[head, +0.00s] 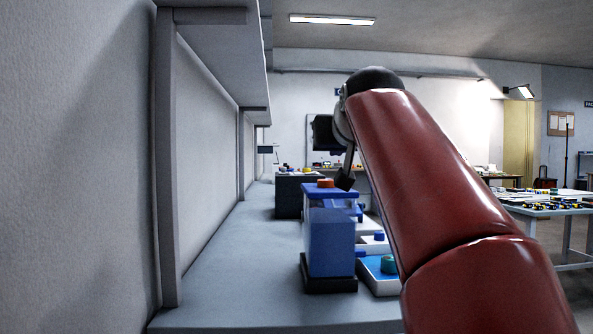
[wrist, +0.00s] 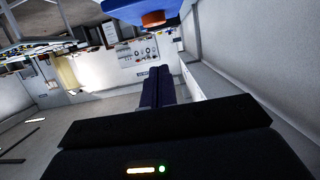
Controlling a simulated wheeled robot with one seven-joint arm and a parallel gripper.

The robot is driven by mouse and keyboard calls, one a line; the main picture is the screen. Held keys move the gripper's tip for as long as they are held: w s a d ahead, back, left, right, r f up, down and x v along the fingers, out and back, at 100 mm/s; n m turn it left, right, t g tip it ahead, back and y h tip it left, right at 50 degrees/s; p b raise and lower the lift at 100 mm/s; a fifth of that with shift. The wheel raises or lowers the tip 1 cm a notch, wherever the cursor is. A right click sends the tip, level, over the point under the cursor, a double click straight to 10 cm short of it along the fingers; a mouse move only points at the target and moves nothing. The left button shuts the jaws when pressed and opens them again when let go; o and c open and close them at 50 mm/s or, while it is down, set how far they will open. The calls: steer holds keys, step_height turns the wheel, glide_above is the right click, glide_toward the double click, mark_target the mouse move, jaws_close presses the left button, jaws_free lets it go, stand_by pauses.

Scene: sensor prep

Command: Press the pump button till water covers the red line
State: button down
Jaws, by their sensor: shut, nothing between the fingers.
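A blue pump unit (head: 331,240) on a dark base stands on the grey bench. An orange-red button (head: 324,183) sits on its blue top. The button (wrist: 152,18) and part of the blue top (wrist: 128,8) also show at the upper edge of the wrist view. My gripper (head: 345,181) points down just right of the button in the head view, and looks apart from it. In the wrist view my gripper's dark fingers (wrist: 160,72) are together with nothing between them. I cannot make out any water or red line.
A tray with a blue floor (head: 371,272) holds a green ring-like part (head: 388,264), right of the pump. A white tray with a blue knob (head: 379,237) lies behind it. A dark box (head: 288,198) stands farther back. A shelf (head: 215,45) overhangs the bench's left side.

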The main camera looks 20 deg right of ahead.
steer(key=shift+w+d+r, duration=0.1)
steer(key=shift+w+r, duration=0.1)
steer(key=shift+r, duration=0.45)
steer(key=shift+w, duration=0.1)
steer(key=p, duration=0.2)
glide_above(328, 188)
steer(key=shift+w+d+f, duration=0.1)
steer(key=shift+w+f, duration=0.1)
steer(key=shift+f, duration=1.05)
steer(key=f+b, duration=0.2)
steer(key=f, duration=0.1)
steer(key=shift+s, duration=0.2)
steer(key=shift+f, duration=0.55)
